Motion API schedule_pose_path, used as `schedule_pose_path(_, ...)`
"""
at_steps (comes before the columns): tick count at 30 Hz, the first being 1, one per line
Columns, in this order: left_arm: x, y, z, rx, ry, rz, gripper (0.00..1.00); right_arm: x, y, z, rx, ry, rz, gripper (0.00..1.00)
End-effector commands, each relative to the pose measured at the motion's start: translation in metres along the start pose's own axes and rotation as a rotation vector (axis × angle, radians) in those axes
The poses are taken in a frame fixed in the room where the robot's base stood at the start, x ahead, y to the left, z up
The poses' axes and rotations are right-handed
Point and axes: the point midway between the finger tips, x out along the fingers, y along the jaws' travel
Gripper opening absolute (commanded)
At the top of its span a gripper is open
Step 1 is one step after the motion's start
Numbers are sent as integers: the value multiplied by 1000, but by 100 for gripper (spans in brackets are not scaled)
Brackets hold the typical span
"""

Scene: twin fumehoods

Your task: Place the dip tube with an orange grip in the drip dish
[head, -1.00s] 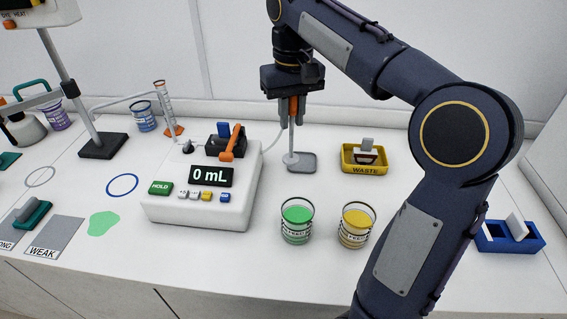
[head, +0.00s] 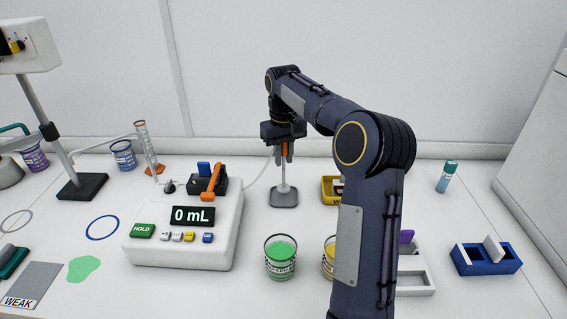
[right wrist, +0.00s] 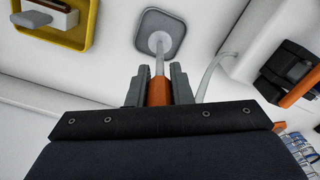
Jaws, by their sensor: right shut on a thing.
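My right gripper (head: 284,157) is shut on the orange grip of the dip tube (head: 284,172), which hangs upright with its pale lower end down. The grey square drip dish (head: 284,204) stands on the bench directly under the tube. In the right wrist view the orange grip (right wrist: 159,92) sits between the two fingers, and the tube's end lies over the middle of the drip dish (right wrist: 177,20). I cannot tell whether the end touches the dish floor. My left gripper is not in view.
The pump box (head: 182,249) with its 0 mL display stands left of the dish; a clear hose runs from it. A green beaker (head: 281,258) and a partly hidden yellow beaker (head: 328,258) stand in front. A yellow waste tray (head: 330,190) is close on the right, partly behind my arm.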

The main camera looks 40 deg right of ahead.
Motion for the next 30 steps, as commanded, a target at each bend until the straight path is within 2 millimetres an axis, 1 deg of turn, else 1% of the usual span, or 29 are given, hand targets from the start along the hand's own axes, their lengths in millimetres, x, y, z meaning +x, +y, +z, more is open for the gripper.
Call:
schedule_pose_path(1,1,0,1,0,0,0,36,10,0,1,0,-6,0,0)
schedule_pose_path(3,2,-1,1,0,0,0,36,20,0,2,0,-5,0,0)
schedule_pose_path(6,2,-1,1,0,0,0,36,28,-1,2,-1,-3,-1,0)
schedule_pose_path(14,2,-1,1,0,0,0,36,29,-1,1,-1,-1,-1,0)
schedule_pose_path(18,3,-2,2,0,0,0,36,33,-1,1,-1,-1,-1,0)
schedule_pose_path(19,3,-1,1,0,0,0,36,32,-1,1,-1,-1,-1,23)
schedule_pose_path(23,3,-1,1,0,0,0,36,32,-1,1,-1,-1,-1,40)
schedule_pose_path(30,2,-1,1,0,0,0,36,32,-1,1,-1,-2,-1,41)
